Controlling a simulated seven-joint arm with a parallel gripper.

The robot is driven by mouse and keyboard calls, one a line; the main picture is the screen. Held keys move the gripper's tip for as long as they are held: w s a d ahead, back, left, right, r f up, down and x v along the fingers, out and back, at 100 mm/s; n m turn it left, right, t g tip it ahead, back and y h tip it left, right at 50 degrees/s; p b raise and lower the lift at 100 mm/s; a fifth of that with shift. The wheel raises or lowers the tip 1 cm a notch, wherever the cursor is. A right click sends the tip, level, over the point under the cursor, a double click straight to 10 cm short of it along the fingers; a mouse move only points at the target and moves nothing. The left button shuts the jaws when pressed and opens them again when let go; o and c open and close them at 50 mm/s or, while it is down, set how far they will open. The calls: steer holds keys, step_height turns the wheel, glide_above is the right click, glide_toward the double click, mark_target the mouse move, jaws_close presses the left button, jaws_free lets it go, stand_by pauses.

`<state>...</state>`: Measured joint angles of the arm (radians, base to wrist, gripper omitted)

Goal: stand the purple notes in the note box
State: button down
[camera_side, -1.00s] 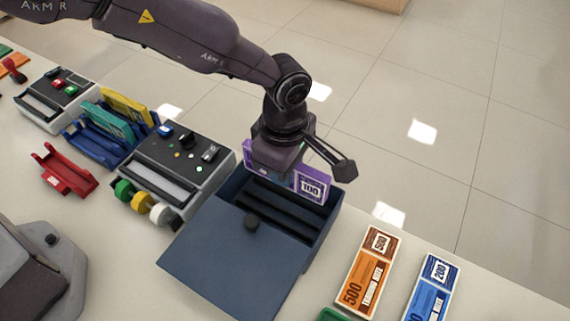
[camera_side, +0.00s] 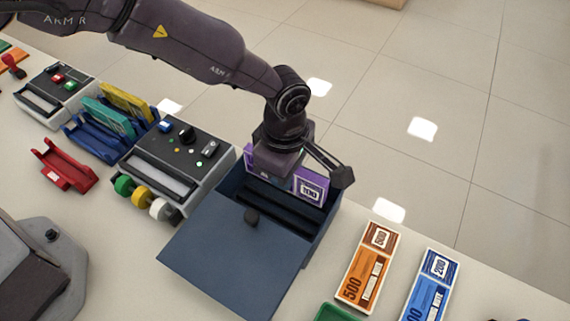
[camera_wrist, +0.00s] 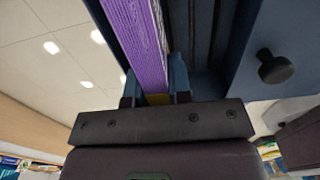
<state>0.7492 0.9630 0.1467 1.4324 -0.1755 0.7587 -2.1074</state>
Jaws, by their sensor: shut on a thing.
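The purple notes (camera_side: 311,187) are a banded bundle marked 100, held upright on a long edge at the back of the note box. My gripper (camera_wrist: 155,97) is shut on the purple notes (camera_wrist: 137,40), seen edge-on in the wrist view. The note box (camera_side: 322,240) is dark blue, with its lid lying open toward the front and a round knob on it. Dark dividers (camera_side: 283,205) run across inside. The lower part of the notes is behind the dividers and my gripper, so I cannot tell whether they touch the box floor.
A grey counting machine (camera_side: 180,160) with coloured wheels stands close left of the box. A blue rack (camera_side: 98,140) with teal and yellow notes and a red holder (camera_side: 62,165) are farther left. Orange notes (camera_side: 367,268) and blue notes (camera_side: 431,285) lie to the right.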

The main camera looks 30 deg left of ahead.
steer(key=shift+f, duration=2.4)
steer(key=c, duration=1)
jaws_free()
steer(key=shift+o, duration=0.2)
steer(key=shift+r, duration=0.1)
steer(key=shift+r, duration=3.4)
